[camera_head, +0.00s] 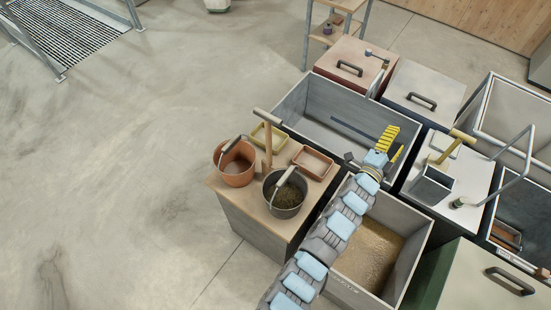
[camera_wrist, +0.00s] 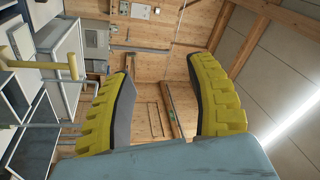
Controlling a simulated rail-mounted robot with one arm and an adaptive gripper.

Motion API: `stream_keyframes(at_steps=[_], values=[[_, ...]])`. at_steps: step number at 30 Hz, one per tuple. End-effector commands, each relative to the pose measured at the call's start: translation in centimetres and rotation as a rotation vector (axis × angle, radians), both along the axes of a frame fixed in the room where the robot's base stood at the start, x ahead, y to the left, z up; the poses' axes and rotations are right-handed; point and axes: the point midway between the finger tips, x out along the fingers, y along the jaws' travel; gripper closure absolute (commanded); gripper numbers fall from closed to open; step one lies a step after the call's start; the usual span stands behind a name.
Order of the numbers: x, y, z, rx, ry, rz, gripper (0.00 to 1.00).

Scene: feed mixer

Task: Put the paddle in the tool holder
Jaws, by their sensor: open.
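A wooden T-handled tool (camera_head: 268,140), which looks like the paddle, stands upright on the wooden-topped cabinet between two buckets; its lower end is partly hidden. A dark open-topped box (camera_head: 433,187) on the pale counter at the right may be the tool holder; I cannot tell for sure. My gripper (camera_head: 391,146), with yellow fingers, is above the grey trough, right of the tool and left of the box, apart from both. In the wrist view my gripper (camera_wrist: 160,95) is open and empty, facing a wooden wall.
A terracotta bucket (camera_head: 235,168), a dark bucket of feed (camera_head: 285,205) and two shallow trays (camera_head: 312,162) crowd the cabinet top. A grain-filled bin (camera_head: 372,255) lies below my arm. A yellow T-handle (camera_head: 462,136) and bent metal rail (camera_head: 510,155) rise at the right.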

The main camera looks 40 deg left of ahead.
Motion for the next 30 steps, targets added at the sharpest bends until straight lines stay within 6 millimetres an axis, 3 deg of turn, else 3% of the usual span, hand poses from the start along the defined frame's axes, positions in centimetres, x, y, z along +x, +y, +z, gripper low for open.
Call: stream_keyframes(at_steps=[1,6,14,22,30], values=[[1.5,1.3,0.2,0.05,0.046,0.039,0.44],[5.0,6.5,-0.6,0.222,0.249,0.178,0.44],[6.8,15.2,-0.3,0.434,0.583,0.358,0.44],[4.1,23.4,1.2,0.566,0.97,0.472,0.44],[-2.4,28.7,3.7,0.584,1.381,0.468,0.44]])
